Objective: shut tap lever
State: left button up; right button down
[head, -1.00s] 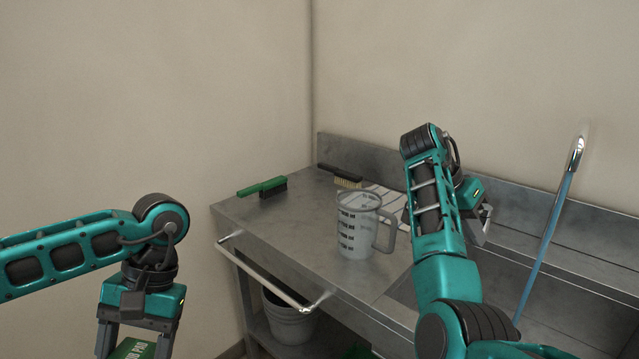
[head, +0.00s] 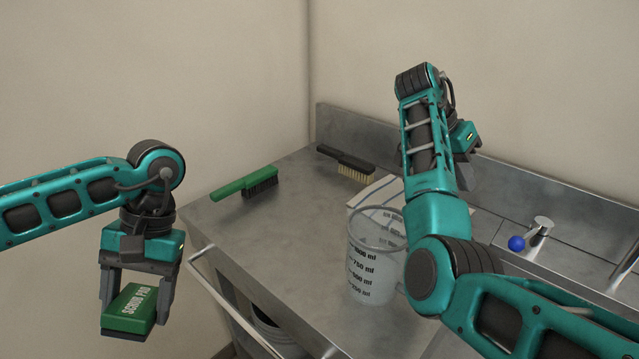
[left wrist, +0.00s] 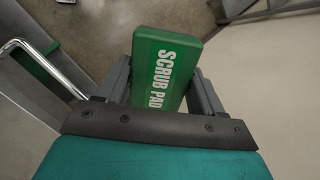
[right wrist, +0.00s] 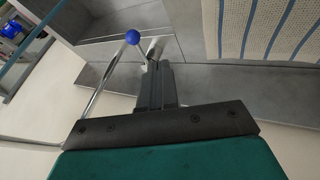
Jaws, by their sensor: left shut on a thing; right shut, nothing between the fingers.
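The tap lever is a short chrome arm with a blue ball knob (head: 517,243), on a chrome tap body (head: 541,226) at the sink's back edge. The knob also shows in the right wrist view (right wrist: 132,37), just beyond and left of my right fingertips, apart from them. My right gripper (right wrist: 154,72) is shut and empty; in the head view its fingers are mostly hidden behind my arm, left of the tap. My left gripper (head: 137,300) is shut on a green scrub pad (head: 130,310), held off to the left of the counter.
A clear measuring jug (head: 372,265) stands on the counter, partly behind my right arm. A striped cloth (head: 375,192), a black-handled brush (head: 346,163) and a green-handled brush (head: 245,184) lie behind it. The chrome spout (right wrist: 100,85) is beside the lever. A rail (head: 225,298) runs along the counter's left end.

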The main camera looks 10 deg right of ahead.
pick_arm(q)
jog(key=shift+w, duration=0.1)
jog(key=shift+f+b, duration=0.3)
jog(key=shift+r, duration=0.25)
jog(key=shift+p, duration=0.3)
pick_arm(e)
jog(key=s+d+f, duration=0.5)
jog(key=d+f, duration=0.2)
jog(key=f, duration=0.2)
jog(key=shift+d, duration=0.3)
pick_arm(q)
jog(key=shift+s, duration=0.2)
pick_arm(e)
jog(key=shift+w, duration=0.15)
